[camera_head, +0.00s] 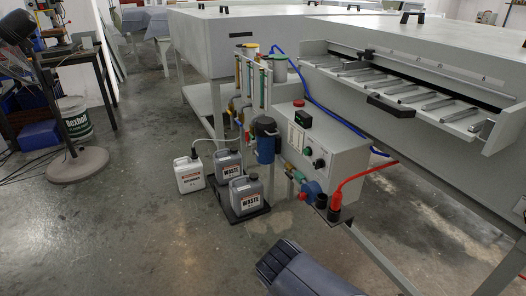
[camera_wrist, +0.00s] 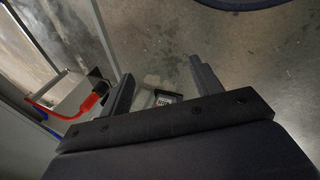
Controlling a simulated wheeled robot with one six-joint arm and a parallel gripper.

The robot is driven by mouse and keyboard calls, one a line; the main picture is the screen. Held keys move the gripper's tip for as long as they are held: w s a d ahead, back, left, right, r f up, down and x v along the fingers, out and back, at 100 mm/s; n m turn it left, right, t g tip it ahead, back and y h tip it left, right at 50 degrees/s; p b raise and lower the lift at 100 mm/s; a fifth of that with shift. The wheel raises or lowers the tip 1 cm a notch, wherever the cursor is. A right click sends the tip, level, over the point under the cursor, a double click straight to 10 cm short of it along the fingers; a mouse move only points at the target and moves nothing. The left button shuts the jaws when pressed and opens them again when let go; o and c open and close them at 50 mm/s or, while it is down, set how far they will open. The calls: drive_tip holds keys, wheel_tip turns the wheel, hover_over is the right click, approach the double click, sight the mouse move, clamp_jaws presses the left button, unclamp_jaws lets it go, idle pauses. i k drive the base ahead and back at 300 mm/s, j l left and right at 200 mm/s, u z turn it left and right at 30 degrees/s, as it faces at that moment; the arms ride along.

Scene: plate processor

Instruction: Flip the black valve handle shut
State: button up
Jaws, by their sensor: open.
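I cannot single out the black valve handle for sure in either view. The valve and pipe cluster (camera_head: 250,85) stands beside the grey control box (camera_head: 320,140), with a blue filter housing (camera_head: 266,140) below it. A blue pump (camera_head: 311,190) with dark fittings sits under the box. My gripper (camera_wrist: 163,84) is open and empty in the wrist view, its two dark fingers apart over the floor. In the head view my dark arm is at the bottom centre, in front of the machine and clear of the pipework.
Two grey waste jugs (camera_head: 246,194) stand on a black tray, beside a white jug (camera_head: 188,174). A red hose (camera_head: 362,176) ends in a red connector, also in the wrist view (camera_wrist: 92,102).

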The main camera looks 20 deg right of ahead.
sight(288, 174)
drive_tip(key=i+l+z, duration=0.45)
drive_tip(key=i+l, duration=0.15)
drive_tip(key=i, duration=0.3)
